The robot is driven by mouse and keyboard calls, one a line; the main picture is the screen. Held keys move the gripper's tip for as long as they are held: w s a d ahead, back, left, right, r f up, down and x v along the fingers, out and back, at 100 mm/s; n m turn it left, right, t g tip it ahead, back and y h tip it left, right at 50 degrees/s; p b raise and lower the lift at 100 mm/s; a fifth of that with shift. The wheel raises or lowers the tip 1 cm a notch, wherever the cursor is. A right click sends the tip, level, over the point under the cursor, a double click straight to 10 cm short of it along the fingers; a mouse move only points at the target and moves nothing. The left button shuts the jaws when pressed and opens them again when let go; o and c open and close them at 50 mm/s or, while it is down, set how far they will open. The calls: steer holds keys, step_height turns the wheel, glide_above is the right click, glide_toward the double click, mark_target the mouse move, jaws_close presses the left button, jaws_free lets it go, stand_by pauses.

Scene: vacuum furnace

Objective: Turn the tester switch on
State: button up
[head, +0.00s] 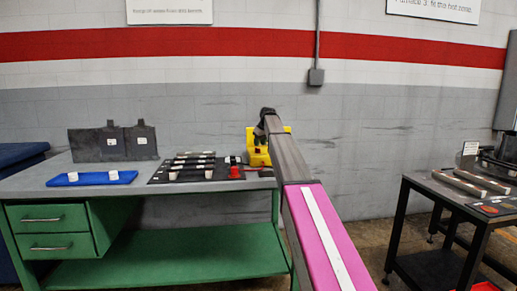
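The tester appears to be the yellow device (253,148) at the right end of the green bench, with a small red and dark spot on its front. My arm reaches over it and hides much of it. I cannot make out the switch or its position. My gripper (260,132) is a small dark shape at the end of the arm, in front of or just above the yellow device. I cannot tell whether it touches the device or how its fingers stand.
The green bench (190,252) carries a blue tray (70,181), dark plates (100,145), a black mat with several rods (160,177) and a red knob-like part (236,172). A black table (420,184) with metal bars stands at the right. Floor shows between them.

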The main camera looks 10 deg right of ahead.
mark_target(257, 151)
steer(key=shift+x, duration=1.7)
jaws_close()
steer(key=shift+a, duration=0.1)
steer(key=m+h, duration=0.1)
steer(key=m, duration=0.1)
steer(key=m+h, duration=0.1)
steer(key=m, duration=0.2)
steer(key=shift+a+m+t, duration=0.15)
steer(key=shift+m+t, duration=0.15)
steer(key=shift+t, duration=0.1)
steer(key=m+h, duration=0.1)
steer(key=m, duration=0.2)
steer(key=m+h, duration=0.1)
steer(key=m, duration=0.2)
steer(key=shift+a+g, duration=0.2)
steer(key=shift+g, duration=0.2)
steer(key=shift+m, duration=0.3)
